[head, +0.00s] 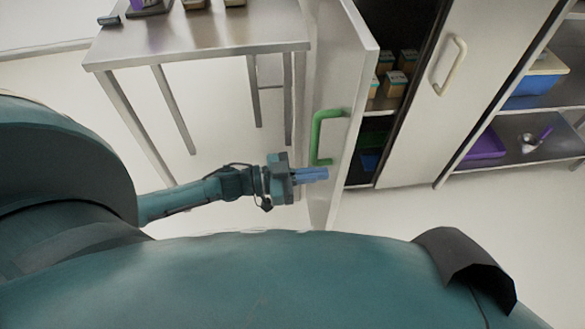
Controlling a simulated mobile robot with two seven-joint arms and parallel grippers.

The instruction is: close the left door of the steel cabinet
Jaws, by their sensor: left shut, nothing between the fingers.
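The steel cabinet's left door (346,60) stands open, swung out toward me, with a green handle (318,133) on its face. The right door (428,110) is closed and has a pale handle (448,66). My left gripper (326,174) is shut and empty. In the picture it overlaps the lower part of the left door, just below the green handle; I cannot tell whether it touches the door. My right gripper is not in view.
A steel table (200,42) stands left of the open door. Small boxes (394,84) sit inside the cabinet. At right, a shelf holds a blue bin (535,82) and a purple tray (487,146). The floor in front of the cabinet is clear.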

